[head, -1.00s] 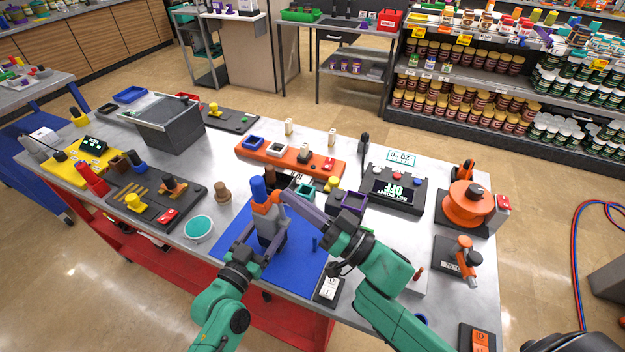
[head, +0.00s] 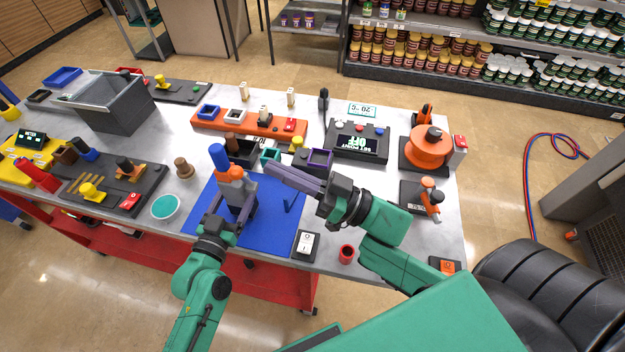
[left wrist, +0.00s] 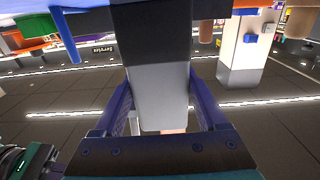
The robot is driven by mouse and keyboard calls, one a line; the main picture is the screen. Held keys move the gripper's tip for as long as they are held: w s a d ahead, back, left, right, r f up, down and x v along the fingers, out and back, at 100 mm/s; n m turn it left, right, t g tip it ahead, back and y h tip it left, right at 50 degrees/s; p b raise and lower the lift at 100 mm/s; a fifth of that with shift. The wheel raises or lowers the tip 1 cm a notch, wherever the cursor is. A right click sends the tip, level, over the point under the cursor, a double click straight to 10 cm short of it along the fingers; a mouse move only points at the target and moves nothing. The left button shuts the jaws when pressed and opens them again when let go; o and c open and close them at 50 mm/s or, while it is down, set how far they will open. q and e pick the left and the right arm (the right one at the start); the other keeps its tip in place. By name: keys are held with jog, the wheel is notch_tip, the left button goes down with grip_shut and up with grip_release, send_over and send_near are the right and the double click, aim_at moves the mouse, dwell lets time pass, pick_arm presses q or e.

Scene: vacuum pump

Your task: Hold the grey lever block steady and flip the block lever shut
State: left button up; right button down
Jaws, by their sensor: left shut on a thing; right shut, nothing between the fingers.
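The grey lever block (head: 243,190) stands on the blue mat (head: 268,228), with an orange part (head: 231,174) at its top and a blue lever handle (head: 218,156) pointing up and slightly left. My left gripper (head: 234,207) is shut on the grey block, with a finger on each side. In the left wrist view the block (left wrist: 155,95) fills the space between the fingers; its lever does not show clearly there.
Behind are a dark bin (head: 240,155), a purple open box (head: 319,160) and an orange rack (head: 262,127). A white switch (head: 306,244) and red cup (head: 346,254) are near the front edge.

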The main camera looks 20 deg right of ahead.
jog(key=v, duration=0.7)
jog(key=shift+a, duration=0.15)
jog(key=shift+s+r, duration=0.1)
jog(key=shift+s, duration=0.05)
jog(key=w+a+r+m+g+h, duration=0.1)
jog(key=w+a+r, duration=0.1)
jog(key=w+r, duration=0.15)
send_over(243, 177)
jog(key=d, duration=0.1)
jog(key=f, duration=0.2)
jog(key=shift+s+d+f+m+g, duration=0.15)
jog(key=shift+s+m+g, duration=0.15)
jog(key=shift+s+m, duration=0.15)
